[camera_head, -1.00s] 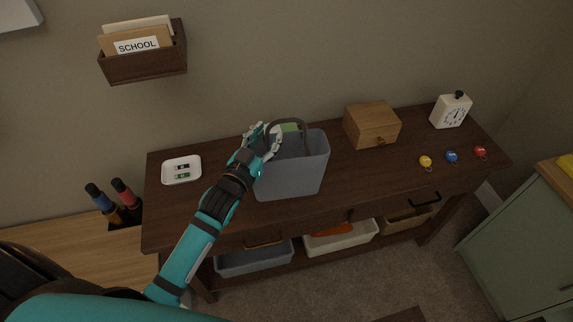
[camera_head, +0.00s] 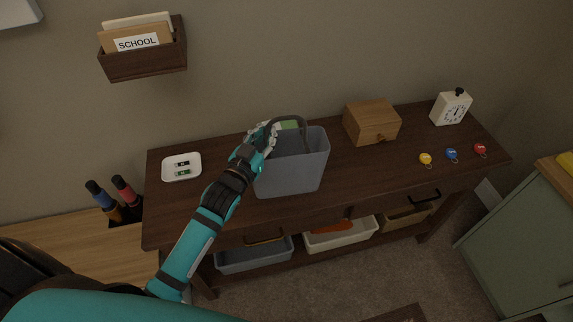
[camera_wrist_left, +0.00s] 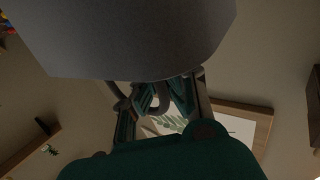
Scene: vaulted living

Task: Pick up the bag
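The bag (camera_head: 291,172) is a grey, open-topped carrier with a dark arched handle, standing upright on the dark wooden table. Something green shows at its top rim. My left gripper (camera_head: 270,137) is at the left side of the handle, above the bag's left rim, and appears shut on the handle. In the left wrist view the bag's grey side (camera_wrist_left: 130,38) fills the top, and a curved part of the handle (camera_wrist_left: 160,100) lies between the fingers. The fingertips are partly hidden there. My right gripper is not in view.
On the table (camera_head: 222,205) are a white tray (camera_head: 182,167) with small items at left, a wooden box (camera_head: 372,123), a white clock (camera_head: 451,106) and several coloured key tags (camera_head: 452,155) at right. Bins sit on the lower shelf. A wall file holder (camera_head: 145,58) hangs above left.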

